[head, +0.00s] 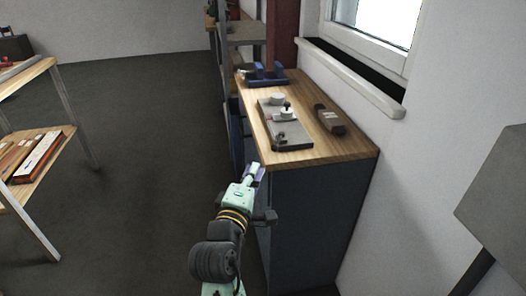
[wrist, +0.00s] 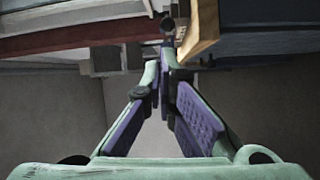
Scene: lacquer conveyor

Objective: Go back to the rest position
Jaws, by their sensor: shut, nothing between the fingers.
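My gripper (head: 257,172) is in front of the near left corner of the wooden-topped workbench (head: 340,150) in the head view. In the wrist view its two purple-padded fingers (wrist: 165,62) come together at their tips, shut with nothing between them. The wooden edge of the bench (wrist: 201,28) shows just to the right of the fingertips there. I cannot tell how far the fingertips are from that edge.
On the bench are a grey plate with knobs (head: 287,132), a dark block (head: 329,119) and a blue fixture (head: 263,76). A window (head: 375,22) is on the right wall. A shelf rack (head: 50,145) stands at the left. The floor between (head: 140,170) is clear.

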